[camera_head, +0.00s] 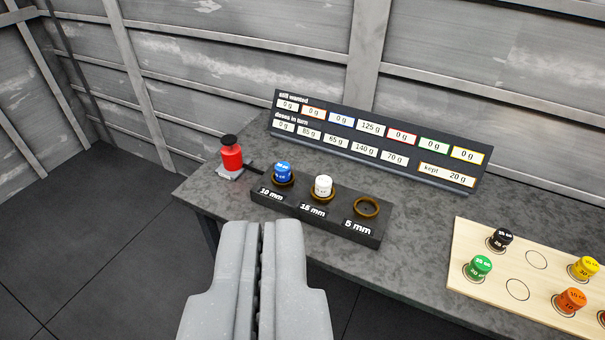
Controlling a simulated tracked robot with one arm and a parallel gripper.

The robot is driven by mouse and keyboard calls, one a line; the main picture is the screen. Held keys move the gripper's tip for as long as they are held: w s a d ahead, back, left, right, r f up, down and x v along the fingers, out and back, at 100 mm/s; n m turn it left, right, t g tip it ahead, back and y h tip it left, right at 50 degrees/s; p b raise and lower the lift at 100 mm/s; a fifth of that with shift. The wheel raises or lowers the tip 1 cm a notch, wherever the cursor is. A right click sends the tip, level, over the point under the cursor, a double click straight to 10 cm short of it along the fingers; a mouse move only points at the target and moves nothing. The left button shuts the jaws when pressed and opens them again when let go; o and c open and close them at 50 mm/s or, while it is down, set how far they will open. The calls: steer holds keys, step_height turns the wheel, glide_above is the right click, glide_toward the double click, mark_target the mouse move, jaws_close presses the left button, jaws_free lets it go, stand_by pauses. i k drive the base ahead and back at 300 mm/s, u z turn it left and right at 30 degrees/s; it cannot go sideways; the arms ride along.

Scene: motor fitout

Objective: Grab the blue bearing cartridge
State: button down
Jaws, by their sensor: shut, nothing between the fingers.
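A blue cartridge (283,172) with a white-marked top stands upright in the left ring of the dark holder block (318,217), above the "10 mm" label. A white cartridge (323,186) stands in the middle ring, above a label that seems to read "15 mm". The right ring (366,207), at "5 mm", is empty. My gripper (262,226) is shut and empty, with its fingers together, in front of the table edge. In the picture it is below and slightly left of the blue cartridge, apart from it.
A red, black-topped object (231,155) stands left of the block. A sign with weights (372,142) stands behind. At right, a wooden board (464,268) holds black (502,238), green (480,266), yellow (584,267) and orange (571,299) cartridges. Grey table (419,226) is bare between block and board.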

mark_target(282, 169)
steer(key=z, duration=0.05)
steer(key=i, duration=1)
steer(key=u, duration=0.05)
